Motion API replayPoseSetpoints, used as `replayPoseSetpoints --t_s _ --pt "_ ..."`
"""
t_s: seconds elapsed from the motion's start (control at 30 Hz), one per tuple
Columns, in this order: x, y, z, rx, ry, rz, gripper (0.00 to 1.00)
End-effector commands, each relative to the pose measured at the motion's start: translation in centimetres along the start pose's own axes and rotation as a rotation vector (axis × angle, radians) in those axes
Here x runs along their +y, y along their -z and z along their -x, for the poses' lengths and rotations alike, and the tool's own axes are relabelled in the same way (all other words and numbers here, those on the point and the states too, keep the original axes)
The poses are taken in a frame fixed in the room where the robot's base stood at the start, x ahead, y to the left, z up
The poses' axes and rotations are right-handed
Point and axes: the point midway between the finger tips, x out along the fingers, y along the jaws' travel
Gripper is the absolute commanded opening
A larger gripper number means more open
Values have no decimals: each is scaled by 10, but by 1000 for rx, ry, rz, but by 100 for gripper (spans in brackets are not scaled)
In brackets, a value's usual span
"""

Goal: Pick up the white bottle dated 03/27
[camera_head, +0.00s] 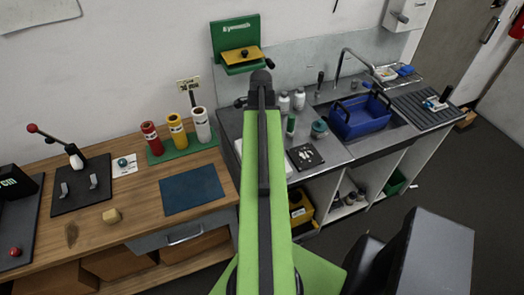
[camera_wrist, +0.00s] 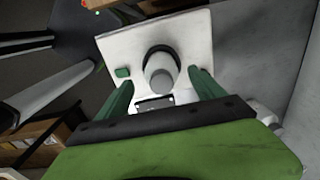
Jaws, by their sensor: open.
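Two white bottles stand side by side on the steel counter in the head view, a left one (camera_head: 284,103) and a right one (camera_head: 299,98). Their labels are too small to read, so I cannot tell which is dated 03/27. In the wrist view my gripper (camera_wrist: 162,80) has its two green fingers apart, with nothing visibly clamped between them. Beyond and between the fingertips is a pale cylindrical thing (camera_wrist: 160,72) with a dark ring behind it, before a white panel (camera_wrist: 110,45). I cannot tell whether it is a bottle. My arm hides part of the counter in the head view.
A green-capped container (camera_head: 291,125), a dark jar with a teal lid (camera_head: 319,129) and a black tray (camera_head: 305,156) stand near the bottles. A blue basket (camera_head: 361,116) sits in the sink. Red, yellow and white rolls (camera_head: 176,130) stand left of my arm.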

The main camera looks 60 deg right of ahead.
Motion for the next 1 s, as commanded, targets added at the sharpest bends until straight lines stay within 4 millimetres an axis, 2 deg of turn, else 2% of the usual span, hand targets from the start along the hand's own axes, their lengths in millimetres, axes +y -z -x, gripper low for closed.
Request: replayPoseSetpoints --t_s 0.07,0.37,0.63,1.0 --pt "0 0 -4 0 0 0 78" --pt "-2 2 -52 0 1 0 78" --pt "-2 2 -50 0 1 -1 78" --pt "-2 3 -50 0 1 -2 30"
